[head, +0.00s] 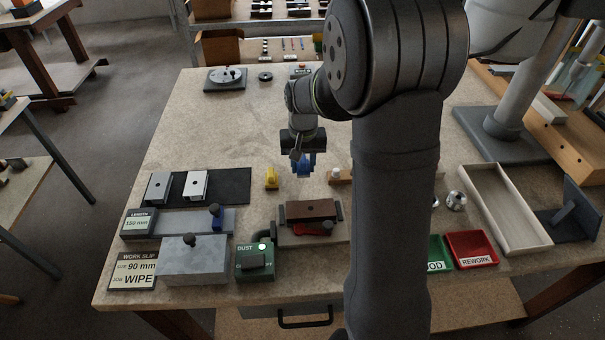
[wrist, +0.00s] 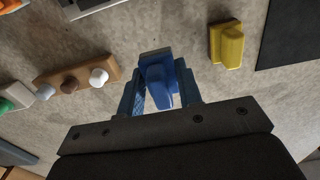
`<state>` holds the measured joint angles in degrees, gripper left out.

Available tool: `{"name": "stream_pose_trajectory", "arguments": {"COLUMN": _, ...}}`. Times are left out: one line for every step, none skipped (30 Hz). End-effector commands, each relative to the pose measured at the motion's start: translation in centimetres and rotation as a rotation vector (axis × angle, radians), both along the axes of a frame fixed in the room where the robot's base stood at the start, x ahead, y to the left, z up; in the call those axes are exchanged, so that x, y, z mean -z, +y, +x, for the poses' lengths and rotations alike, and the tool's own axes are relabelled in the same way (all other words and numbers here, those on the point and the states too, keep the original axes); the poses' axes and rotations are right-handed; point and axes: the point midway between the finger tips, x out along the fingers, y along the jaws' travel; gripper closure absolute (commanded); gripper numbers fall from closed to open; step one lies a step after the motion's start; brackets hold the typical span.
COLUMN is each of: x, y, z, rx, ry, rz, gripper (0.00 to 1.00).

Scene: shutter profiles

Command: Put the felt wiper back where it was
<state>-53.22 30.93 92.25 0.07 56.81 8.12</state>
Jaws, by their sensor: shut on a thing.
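My gripper (head: 299,162) points down over the middle of the bench. In the wrist view my gripper (wrist: 160,97) has its two blue fingers on either side of a blue block with a grey edge (wrist: 158,80), which looks like the felt wiper. The fingers are shut on it. In the head view the blue block is hard to tell from the blue fingers. I cannot tell whether it touches the bench top or hangs just above it. A yellow block (head: 271,179) stands apart to the left; it also shows in the wrist view (wrist: 228,45).
A wooden holder (wrist: 110,66) with knobs stands near my gripper. A black mat (head: 236,187) with two metal profiles, a green dust box (head: 255,262), a brown clamp block (head: 312,208) and a red tray (head: 470,248) are around. Bare bench lies behind and left.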

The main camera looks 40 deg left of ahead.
Motion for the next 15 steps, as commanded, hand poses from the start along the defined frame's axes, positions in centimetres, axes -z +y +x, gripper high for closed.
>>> {"name": "stream_pose_trajectory", "arguments": {"x": 0.2, "y": 0.2, "z": 0.0, "rx": 0.0, "ry": 0.0, "rz": 0.0, "gripper": 0.96}}
{"name": "stream_pose_trajectory", "arguments": {"x": 0.3, "y": 0.2, "z": -0.1, "rx": 0.0, "ry": 0.0, "rz": 0.0, "gripper": 0.96}}
{"name": "stream_pose_trajectory", "arguments": {"x": 0.6, "y": 0.2, "z": -0.1, "rx": 0.001, "ry": 0.001, "rz": -0.001, "gripper": 0.96}}
{"name": "stream_pose_trajectory", "arguments": {"x": 0.9, "y": 0.2, "z": -0.1, "rx": 0.001, "ry": 0.001, "rz": -0.001, "gripper": 0.96}}
{"name": "stream_pose_trajectory", "arguments": {"x": 1.3, "y": 0.2, "z": -0.1, "rx": 0.001, "ry": 0.001, "rz": -0.001, "gripper": 0.96}}
{"name": "stream_pose_trajectory", "arguments": {"x": 2.0, "y": 0.1, "z": -0.1, "rx": 0.001, "ry": 0.002, "rz": -0.004, "gripper": 0.96}}
{"name": "stream_pose_trajectory", "arguments": {"x": 2.4, "y": 0.1, "z": -0.1, "rx": 0.001, "ry": 0.002, "rz": -0.004, "gripper": 0.96}}
{"name": "stream_pose_trajectory", "arguments": {"x": 2.9, "y": 0.1, "z": -0.1, "rx": 0.001, "ry": 0.002, "rz": -0.002, "gripper": 0.96}}
{"name": "stream_pose_trajectory", "arguments": {"x": 3.5, "y": 0.1, "z": -0.1, "rx": 0.001, "ry": 0.002, "rz": -0.004, "gripper": 0.96}}
{"name": "stream_pose_trajectory", "arguments": {"x": 3.8, "y": 0.1, "z": -0.1, "rx": 0.001, "ry": 0.002, "rz": -0.002, "gripper": 0.96}}
{"name": "stream_pose_trajectory", "arguments": {"x": 4.0, "y": 0.1, "z": -0.1, "rx": 0.001, "ry": 0.001, "rz": -0.001, "gripper": 0.96}}
{"name": "stream_pose_trajectory", "arguments": {"x": 4.1, "y": 0.2, "z": 0.0, "rx": 0.001, "ry": 0.0, "rz": 0.0, "gripper": 0.96}}
{"name": "stream_pose_trajectory", "arguments": {"x": 4.1, "y": 0.2, "z": 0.0, "rx": 0.001, "ry": -0.001, "rz": 0.001, "gripper": 0.96}}
{"name": "stream_pose_trajectory", "arguments": {"x": 4.1, "y": 0.2, "z": 0.0, "rx": 0.001, "ry": -0.001, "rz": 0.001, "gripper": 0.96}}
{"name": "stream_pose_trajectory", "arguments": {"x": 4.1, "y": 0.2, "z": 0.0, "rx": 0.001, "ry": -0.001, "rz": 0.001, "gripper": 0.96}}
